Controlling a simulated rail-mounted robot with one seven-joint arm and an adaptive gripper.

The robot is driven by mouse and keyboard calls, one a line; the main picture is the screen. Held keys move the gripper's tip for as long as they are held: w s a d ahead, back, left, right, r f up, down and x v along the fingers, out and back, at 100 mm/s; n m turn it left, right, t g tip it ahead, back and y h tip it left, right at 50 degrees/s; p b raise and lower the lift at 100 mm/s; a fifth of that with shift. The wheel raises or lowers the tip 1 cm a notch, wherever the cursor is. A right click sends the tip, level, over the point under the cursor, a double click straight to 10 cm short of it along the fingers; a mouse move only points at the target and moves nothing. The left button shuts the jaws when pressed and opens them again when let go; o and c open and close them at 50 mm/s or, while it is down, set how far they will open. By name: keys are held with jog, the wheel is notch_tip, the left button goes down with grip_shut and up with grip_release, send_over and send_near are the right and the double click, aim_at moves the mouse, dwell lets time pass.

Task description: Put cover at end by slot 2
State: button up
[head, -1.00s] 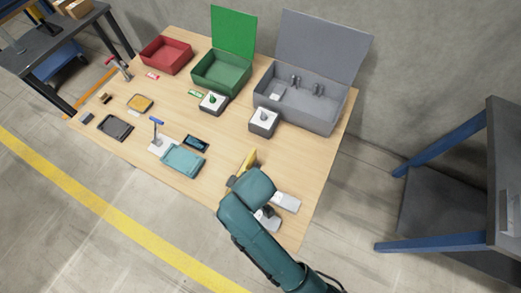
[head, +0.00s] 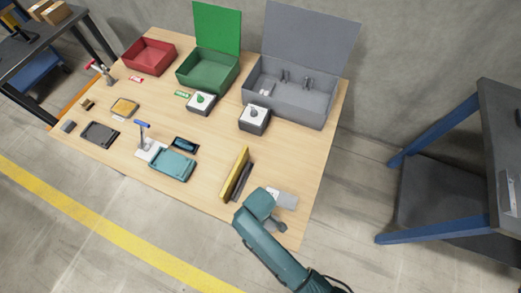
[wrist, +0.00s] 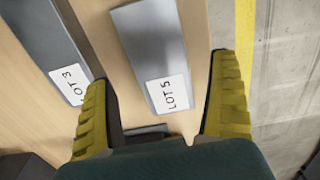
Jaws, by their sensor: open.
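In the wrist view my gripper (wrist: 161,80) is open, its two yellow fingers wide apart. A grey slab labelled LOT 5 (wrist: 148,45) lies between and beyond them; no contact shows. Another grey slab labelled LOT 3 (wrist: 45,35) lies left of it, beside the left finger. In the head view, a pale slab (head: 286,198) shows beside my wrist at the table's right end; its label is too small to read. My arm hides the fingers there. I cannot tell which piece is the cover, and no slot 2 marking is readable.
A tall yellow panel (head: 234,173) with a dark bar beside it stands left of my wrist. A teal tray (head: 172,165) lies farther left. Red (head: 148,67), green (head: 208,84) and grey (head: 290,108) bins line the back. The table's front edge is close to my gripper.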

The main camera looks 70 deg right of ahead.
notch_tip(320, 180, down, 3)
jog(key=shift+s+a+f+b, duration=0.1)
jog(key=shift+f+b, duration=0.05)
jog(key=shift+b, duration=0.35)
jog(key=c, duration=1.3)
